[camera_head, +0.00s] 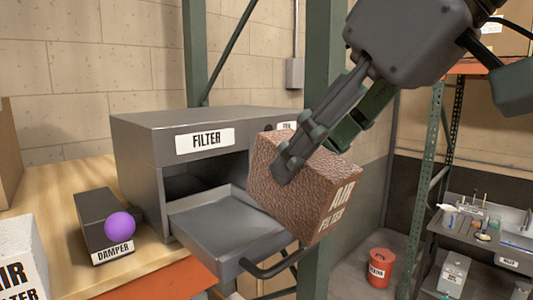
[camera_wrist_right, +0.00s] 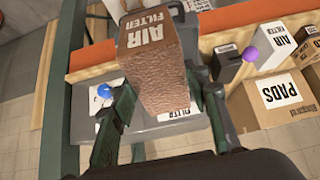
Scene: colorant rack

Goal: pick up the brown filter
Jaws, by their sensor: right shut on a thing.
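The brown filter (camera_head: 275,180) is a textured brown block with "AIR FILTER" lettering on its side. My right gripper (camera_head: 290,160) is shut on it and holds it tilted, above the right part of the open drawer (camera_head: 215,228) of the grey filter box (camera_head: 150,140). In the right wrist view the brown filter (camera_wrist_right: 160,75) sits between the two fingers of the right gripper (camera_wrist_right: 165,100). The drawer looks empty where it shows; the filter hides its right side. My left gripper is not in view.
A dark damper box (camera_head: 97,215) with a purple ball (camera_head: 120,225) stands left of the drawer. A white air filter box (camera_head: 20,262) is at the lower left. A green post (camera_head: 325,75) rises behind the filter. A red bin (camera_head: 379,268) stands on the floor.

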